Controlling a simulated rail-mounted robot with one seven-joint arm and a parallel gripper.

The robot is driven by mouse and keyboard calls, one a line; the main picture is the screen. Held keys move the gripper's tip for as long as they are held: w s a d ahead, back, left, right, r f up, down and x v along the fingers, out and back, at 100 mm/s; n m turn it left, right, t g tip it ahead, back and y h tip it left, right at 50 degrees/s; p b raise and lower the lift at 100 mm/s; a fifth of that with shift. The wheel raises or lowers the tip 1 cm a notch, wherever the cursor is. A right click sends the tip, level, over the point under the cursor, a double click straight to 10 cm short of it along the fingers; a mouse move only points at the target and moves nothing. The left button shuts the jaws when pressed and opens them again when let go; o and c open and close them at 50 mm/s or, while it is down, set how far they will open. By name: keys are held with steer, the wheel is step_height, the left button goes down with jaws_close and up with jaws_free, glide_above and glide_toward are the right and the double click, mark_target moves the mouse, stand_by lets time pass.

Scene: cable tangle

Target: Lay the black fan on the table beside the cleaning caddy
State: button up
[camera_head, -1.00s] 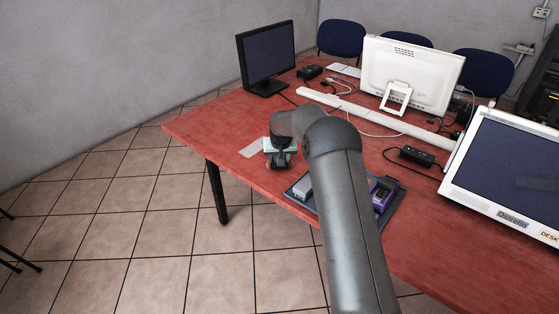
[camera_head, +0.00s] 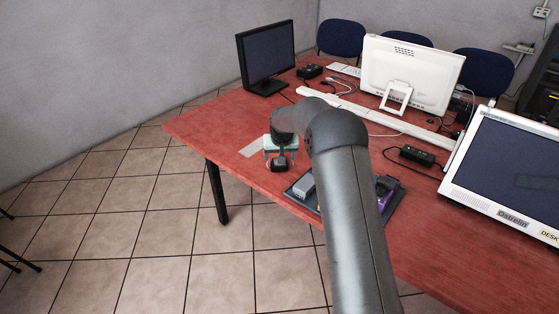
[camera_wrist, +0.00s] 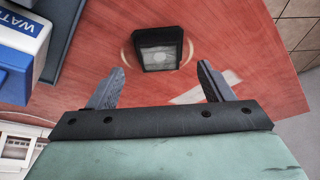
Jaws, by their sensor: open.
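The black fan (camera_wrist: 158,48) shows in the wrist view as a dark, squarish body with a pale grey centre. It appears to rest on the red table, with pale curved marks at both sides. My gripper (camera_wrist: 160,78) is open and empty, its two fingers spread wide. The fan lies beyond the fingertips, roughly centred between them and apart from them. The cleaning caddy (camera_wrist: 66,36) is at the left of the wrist view, with a gap of bare table between it and the fan. In the head view my arm partly hides the caddy (camera_head: 397,207).
A blue and white box (camera_wrist: 25,40) sits in the caddy, and a purple item (camera_head: 386,186) shows there too. A pale flat strip (camera_wrist: 205,88) lies near the right finger. Monitors, a white bar (camera_head: 390,122) and cables occupy the back and right of the table.

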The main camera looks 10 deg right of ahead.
steer(key=v, duration=0.8)
steer(key=s+r+g, duration=0.1)
steer(key=s+r, duration=0.2)
steer(key=s, duration=0.7)
steer(key=s+r+g, duration=0.1)
steer(key=s+r, duration=0.2)
steer(key=s, duration=0.8)
steer(key=s+d+f+g, duration=0.1)
steer(key=s, duration=1.2)
steer(key=s+f+g, duration=0.1)
steer(key=s, duration=1.1)
steer(key=shift+s+d+f+n, duration=0.4)
